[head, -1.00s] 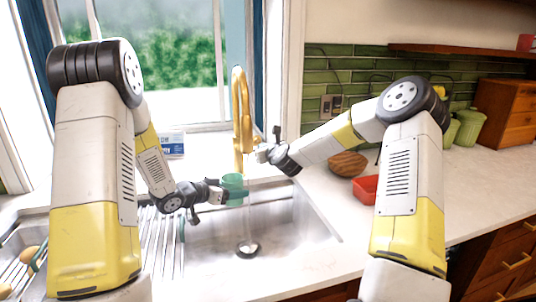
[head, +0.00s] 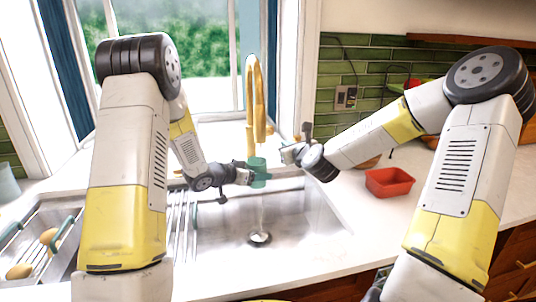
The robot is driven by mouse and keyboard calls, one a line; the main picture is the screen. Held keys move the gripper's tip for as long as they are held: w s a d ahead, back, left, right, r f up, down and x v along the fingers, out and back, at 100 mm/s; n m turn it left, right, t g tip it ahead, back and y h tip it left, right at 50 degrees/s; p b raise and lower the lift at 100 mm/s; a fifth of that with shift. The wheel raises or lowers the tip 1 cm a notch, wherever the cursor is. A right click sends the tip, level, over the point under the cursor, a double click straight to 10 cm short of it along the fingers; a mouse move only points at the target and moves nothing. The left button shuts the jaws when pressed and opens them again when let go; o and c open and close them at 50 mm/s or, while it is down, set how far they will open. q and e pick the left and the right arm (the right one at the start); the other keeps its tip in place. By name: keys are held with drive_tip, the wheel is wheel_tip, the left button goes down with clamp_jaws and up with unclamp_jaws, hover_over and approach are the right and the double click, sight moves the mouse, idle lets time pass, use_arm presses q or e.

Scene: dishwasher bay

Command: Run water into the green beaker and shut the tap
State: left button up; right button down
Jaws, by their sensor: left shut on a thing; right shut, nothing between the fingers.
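The green beaker (head: 258,166) is upright below the spout of the golden tap (head: 251,105), over the sink. My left gripper (head: 249,177) is shut on the beaker from its left side. A faint stream of water (head: 262,212) shows between the beaker and the drain; I cannot tell whether it overflows or runs past behind. My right gripper (head: 287,153) is shut and empty, just right of the tap and beaker. The tap's handle is not clearly visible beside it. The water level inside the beaker cannot be seen.
The sink basin (head: 300,215) has a dark round drain (head: 259,238). A rack (head: 182,225) and a tray with yellowish items (head: 48,237) are at the left. A red container (head: 389,182) stands on the right counter, near my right arm. The window is behind the tap.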

use_arm(q)
drive_tip(key=shift+w+d, duration=0.7)
drive_tip(key=shift+w, duration=0.05)
drive_tip(key=s+a, duration=0.5)
drive_tip(key=shift+s, duration=0.2)
drive_tip(key=shift+a, duration=0.1)
